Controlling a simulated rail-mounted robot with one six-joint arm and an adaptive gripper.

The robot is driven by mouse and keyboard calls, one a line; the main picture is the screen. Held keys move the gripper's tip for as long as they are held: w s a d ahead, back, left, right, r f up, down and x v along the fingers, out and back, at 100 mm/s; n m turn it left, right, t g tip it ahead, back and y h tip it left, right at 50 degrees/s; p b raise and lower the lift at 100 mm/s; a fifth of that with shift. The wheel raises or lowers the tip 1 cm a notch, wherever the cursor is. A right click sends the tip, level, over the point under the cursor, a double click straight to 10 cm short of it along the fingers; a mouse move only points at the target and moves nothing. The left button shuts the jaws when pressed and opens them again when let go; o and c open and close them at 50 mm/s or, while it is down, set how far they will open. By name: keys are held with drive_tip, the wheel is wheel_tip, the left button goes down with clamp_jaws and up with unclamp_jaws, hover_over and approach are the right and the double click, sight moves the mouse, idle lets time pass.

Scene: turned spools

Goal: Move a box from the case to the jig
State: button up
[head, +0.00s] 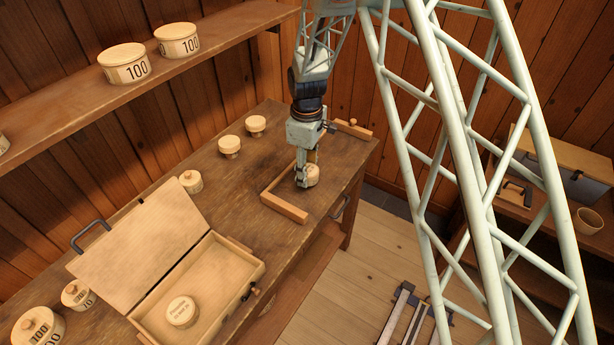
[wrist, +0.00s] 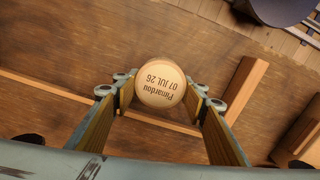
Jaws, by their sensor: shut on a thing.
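My gripper (head: 304,180) is shut on a round pale wooden box (head: 313,174), at the jig (head: 284,207). In the wrist view this box (wrist: 160,78) sits between both fingers, its lid lettered "07 JUL 26". The jig is an angle of wooden rails on the bench; in the wrist view the box is close beside its long rail (wrist: 50,88), with a shorter rail (wrist: 238,90) to the right. I cannot tell whether the box touches the bench. The open case (head: 238,250) lies at the lower left, with another round lettered box (head: 182,311) inside.
Two lidded round boxes (head: 229,146) (head: 256,125) stand behind the jig. A wooden block (head: 353,129) lies at the bench's far end. A shelf (head: 60,120) hangs above.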

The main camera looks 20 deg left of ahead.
drive_tip(key=shift+f, duration=1)
drive_tip(key=shift+f, duration=0.2)
drive_tip(key=o, duration=0.8)
drive_tip(key=shift+r, duration=0.25)
wheel_tip(320, 180, up, 10)
drive_tip(key=shift+r, duration=0.95)
